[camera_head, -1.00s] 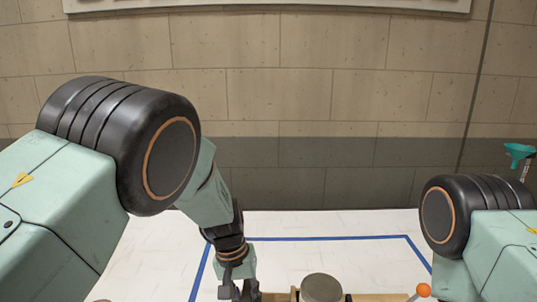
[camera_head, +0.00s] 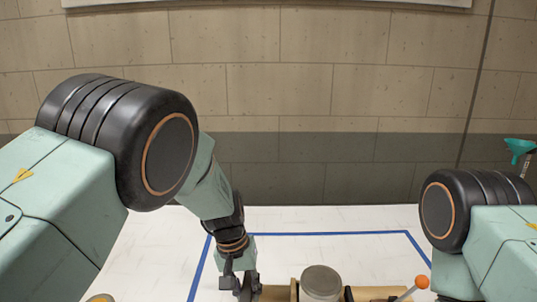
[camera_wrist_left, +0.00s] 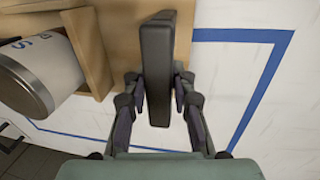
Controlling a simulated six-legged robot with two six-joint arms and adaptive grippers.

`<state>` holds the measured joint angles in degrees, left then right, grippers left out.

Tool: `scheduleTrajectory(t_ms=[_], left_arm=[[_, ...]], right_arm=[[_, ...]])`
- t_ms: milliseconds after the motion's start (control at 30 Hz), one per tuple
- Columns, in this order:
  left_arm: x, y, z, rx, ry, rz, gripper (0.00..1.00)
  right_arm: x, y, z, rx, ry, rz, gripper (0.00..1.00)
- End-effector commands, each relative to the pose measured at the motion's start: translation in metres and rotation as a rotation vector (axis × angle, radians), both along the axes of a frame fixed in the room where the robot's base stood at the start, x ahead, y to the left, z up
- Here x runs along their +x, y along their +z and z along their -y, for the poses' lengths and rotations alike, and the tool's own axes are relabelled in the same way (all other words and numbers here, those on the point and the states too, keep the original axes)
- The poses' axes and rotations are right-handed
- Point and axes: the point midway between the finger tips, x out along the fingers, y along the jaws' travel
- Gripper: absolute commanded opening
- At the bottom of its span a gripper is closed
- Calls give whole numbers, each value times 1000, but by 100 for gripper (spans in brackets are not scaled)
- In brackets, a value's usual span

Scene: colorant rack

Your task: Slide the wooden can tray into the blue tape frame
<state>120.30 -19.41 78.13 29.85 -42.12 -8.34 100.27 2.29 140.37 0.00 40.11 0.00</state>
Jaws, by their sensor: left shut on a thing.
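The wooden can tray (camera_head: 375,293) shows at the bottom edge of the head view, cut off below. A grey-topped can (camera_head: 321,281) stands in it; the can also shows in the left wrist view (camera_wrist_left: 40,75), beside the tray's wooden wall (camera_wrist_left: 92,50). The blue tape frame (camera_head: 330,233) lies on the white table, its far line beyond the tray. In the left wrist view, tape (camera_wrist_left: 240,36) runs beside and below the tray. My left gripper (camera_head: 243,288) is shut on a black bar-shaped handle (camera_wrist_left: 158,65) at the tray's side. My right gripper is out of view.
The white table (camera_head: 330,215) is clear beyond the tray. An orange ball on a stick (camera_head: 422,282) stands at the tray's right. A small round object (camera_head: 100,298) shows bottom left.

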Motion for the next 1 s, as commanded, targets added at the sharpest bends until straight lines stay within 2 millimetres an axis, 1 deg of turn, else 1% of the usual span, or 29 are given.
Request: scheduleTrajectory(t_ms=[33,1000], left_arm=[[4,0,0,-3,2,3,0],[46,-1,-1,0,2,3,0]], right_arm=[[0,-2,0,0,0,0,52],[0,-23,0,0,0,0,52]])
